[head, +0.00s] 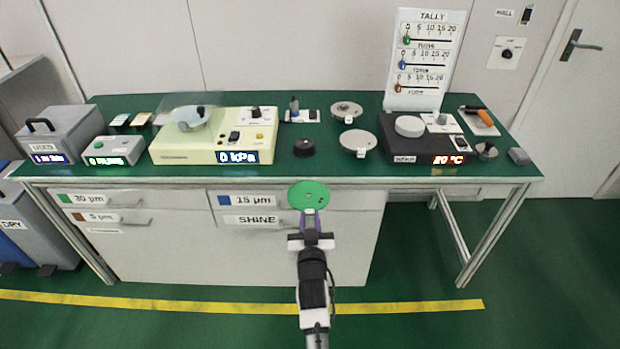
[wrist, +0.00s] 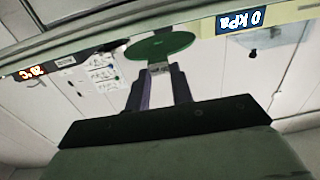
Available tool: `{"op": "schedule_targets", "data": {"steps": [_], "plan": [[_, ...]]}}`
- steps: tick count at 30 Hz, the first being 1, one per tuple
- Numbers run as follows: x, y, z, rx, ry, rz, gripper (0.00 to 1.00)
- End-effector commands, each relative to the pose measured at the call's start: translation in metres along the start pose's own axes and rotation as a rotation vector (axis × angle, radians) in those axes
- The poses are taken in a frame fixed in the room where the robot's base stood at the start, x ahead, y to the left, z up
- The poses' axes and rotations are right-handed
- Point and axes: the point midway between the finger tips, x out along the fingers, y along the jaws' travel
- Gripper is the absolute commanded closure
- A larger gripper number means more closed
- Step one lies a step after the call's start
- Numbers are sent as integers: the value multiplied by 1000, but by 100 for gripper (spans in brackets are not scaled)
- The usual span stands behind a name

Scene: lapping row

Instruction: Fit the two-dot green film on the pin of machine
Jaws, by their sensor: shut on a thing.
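A round green film (head: 308,195) is held by its near edge, out in front of the bench's front edge and before the drawers. It has a small mark or hole near its middle; its dots are too small to count. My gripper (head: 309,220) is shut on it, at a pale tab on the edge. In the wrist view the green film (wrist: 160,45) sticks out past my gripper (wrist: 160,70), seen at a flat angle. The cream machine (head: 170,150) with a 0 kPa display stands on the bench, left and beyond, with a round platen (head: 190,119) under a clear raised cover. Its pin cannot be made out.
The green bench (head: 340,178) also carries a dark knob (head: 304,147), two metal discs (head: 358,142), a dark hotplate unit (head: 408,140) at 20 °C and a grey box (head: 55,135). The front strip of the bench is mostly clear. Drawers (head: 255,200) lie below.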

Motion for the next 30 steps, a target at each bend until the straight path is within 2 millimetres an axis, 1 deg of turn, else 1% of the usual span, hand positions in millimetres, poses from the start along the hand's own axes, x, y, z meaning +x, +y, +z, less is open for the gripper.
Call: {"op": "schedule_targets", "data": {"steps": [1,2,3,7,20,27,28,30], "plan": [[-7,3,22,0,-6,11,99],[-9,4,30,1,-3,14,99],[-12,3,42,1,-2,17,99],[-22,2,75,3,-1,22,99],[-41,0,140,3,2,32,99],[-53,-1,179,3,3,39,99],[-52,-3,175,3,7,35,99],[-52,-4,175,2,8,33,99]]}}
